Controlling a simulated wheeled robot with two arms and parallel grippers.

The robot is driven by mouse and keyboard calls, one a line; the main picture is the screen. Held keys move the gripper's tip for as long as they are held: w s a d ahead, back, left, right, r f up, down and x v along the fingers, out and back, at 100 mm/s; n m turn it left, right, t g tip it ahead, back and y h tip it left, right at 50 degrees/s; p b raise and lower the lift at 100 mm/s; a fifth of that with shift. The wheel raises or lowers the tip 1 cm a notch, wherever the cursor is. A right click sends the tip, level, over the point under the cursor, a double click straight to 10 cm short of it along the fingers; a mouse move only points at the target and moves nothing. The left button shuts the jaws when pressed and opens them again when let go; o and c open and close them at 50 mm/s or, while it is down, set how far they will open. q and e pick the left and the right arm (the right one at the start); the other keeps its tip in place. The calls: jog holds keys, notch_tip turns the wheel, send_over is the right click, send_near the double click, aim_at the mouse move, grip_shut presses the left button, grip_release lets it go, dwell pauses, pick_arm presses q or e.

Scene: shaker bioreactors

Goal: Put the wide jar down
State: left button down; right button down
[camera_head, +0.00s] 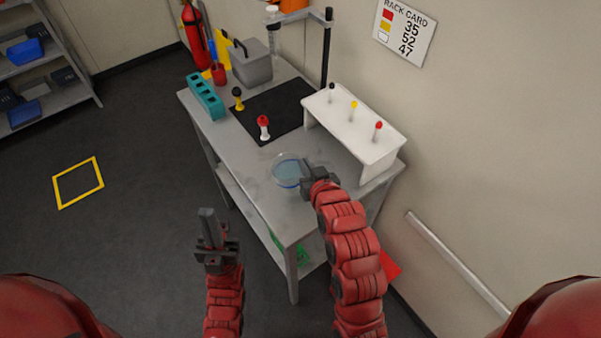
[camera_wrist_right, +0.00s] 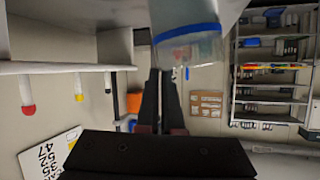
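In the right wrist view, which is upside down, the jar (camera_wrist_right: 190,48) is at the tips of the right gripper (camera_wrist_right: 161,75). My left gripper (camera_head: 208,219) is empty, with its fingers together, left of the table over the floor.
The grey table (camera_head: 255,187) has free room left of the jar. Behind are a black mat (camera_head: 283,112) with a stand, a white raised rack (camera_head: 340,130) with several capped vials, a teal rack (camera_head: 206,97) and a grey box (camera_head: 250,66).

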aim_at(290, 175)
jog(key=shift+w+a+r+p, duration=0.2)
jog(key=shift+w+p, duration=0.1)
jog(key=shift+w, duration=0.35)
jog(key=shift+w+a+r+p, duration=0.1)
jog(key=shift+w+a+p, duration=0.15)
jog(key=shift+w, duration=0.35)
jog(key=shift+w+a+f, duration=0.1)
jog(key=shift+w, duration=0.5)
notch_tip(290, 175, down, 4)
jog(key=p, duration=0.2)
jog(key=shift+s+r+p, duration=0.1)
jog(key=shift+r+p, duration=0.15)
jog(key=shift+p, duration=0.15)
jog(key=shift+f, duration=0.2)
jog(key=c, duration=1.1)
grip_release()
jog(key=shift+s, duration=0.1)
